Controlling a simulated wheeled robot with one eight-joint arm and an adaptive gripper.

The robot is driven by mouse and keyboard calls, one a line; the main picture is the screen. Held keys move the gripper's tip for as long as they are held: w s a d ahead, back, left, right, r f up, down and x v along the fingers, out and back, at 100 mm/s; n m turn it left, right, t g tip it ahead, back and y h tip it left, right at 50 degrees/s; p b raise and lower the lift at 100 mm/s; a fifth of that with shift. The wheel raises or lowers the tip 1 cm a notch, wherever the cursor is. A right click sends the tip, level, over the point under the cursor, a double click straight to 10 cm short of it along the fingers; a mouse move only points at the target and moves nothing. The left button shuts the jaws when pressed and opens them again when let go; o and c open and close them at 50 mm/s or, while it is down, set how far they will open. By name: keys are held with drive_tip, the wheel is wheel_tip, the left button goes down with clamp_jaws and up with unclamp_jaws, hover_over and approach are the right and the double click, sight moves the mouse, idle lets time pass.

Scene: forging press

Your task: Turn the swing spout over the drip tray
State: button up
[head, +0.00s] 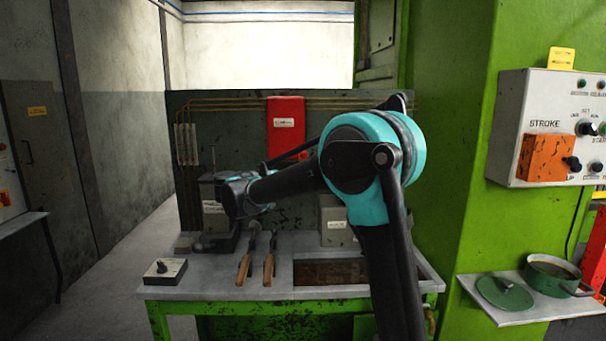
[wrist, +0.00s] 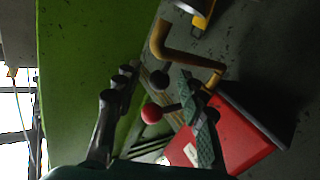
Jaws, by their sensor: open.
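In the wrist view a yellow bent pipe (wrist: 176,52), which looks like the swing spout, lies just beyond my fingertips. My gripper (wrist: 158,75) is open, its two fingers apart with nothing held between them. In the head view my arm hides the gripper and the spout. A dark rectangular recess (head: 312,272) in the bench top may be the drip tray; I cannot be sure.
A red box (head: 285,125) is on the bench's back panel; a red box (wrist: 245,138) also shows close to the right finger in the wrist view. Wooden-handled tools (head: 243,268) and a small switch box (head: 164,271) lie on the bench (head: 210,288). A green press column (head: 460,150) stands right.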

drive_tip(key=v, duration=1.1)
drive_tip(key=shift+a, duration=0.25)
drive_tip(key=shift+s+a, duration=0.1)
drive_tip(key=shift+s, duration=0.05)
